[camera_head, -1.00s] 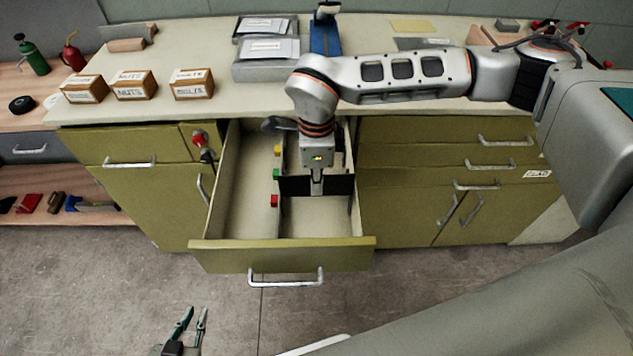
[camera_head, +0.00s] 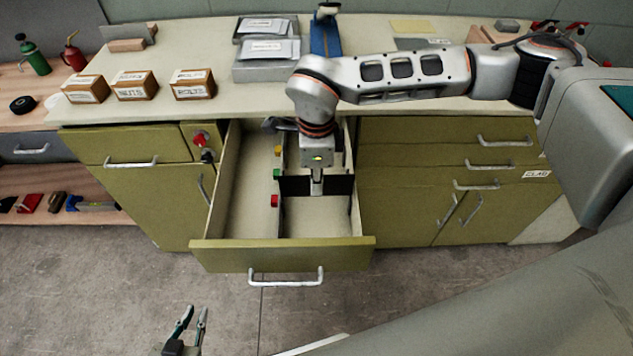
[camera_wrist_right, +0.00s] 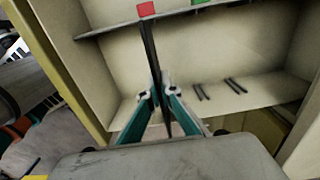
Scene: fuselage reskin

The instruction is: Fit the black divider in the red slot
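The black divider (camera_head: 296,185) is a flat dark panel crosswise in the right half of the open drawer. My right gripper (camera_head: 317,190) points down and is shut on it near its middle. In the right wrist view the divider (camera_wrist_right: 151,50) shows edge-on between the teal fingertips (camera_wrist_right: 158,92). Its far end is near the red marker (camera_wrist_right: 146,9) on the drawer's long partition. The red marker (camera_head: 273,201) also shows in the head view. Whether the divider's edge is inside the slot cannot be told. My left gripper (camera_head: 190,318) is open and empty, low in front of the drawer.
Green (camera_head: 277,174) and yellow (camera_head: 278,150) markers sit farther back on the partition. The drawer's front (camera_head: 290,256) has a metal handle. Its left half is empty. Small dark fittings (camera_wrist_right: 217,89) line a drawer wall. Labelled boxes (camera_head: 134,86) stand on the counter.

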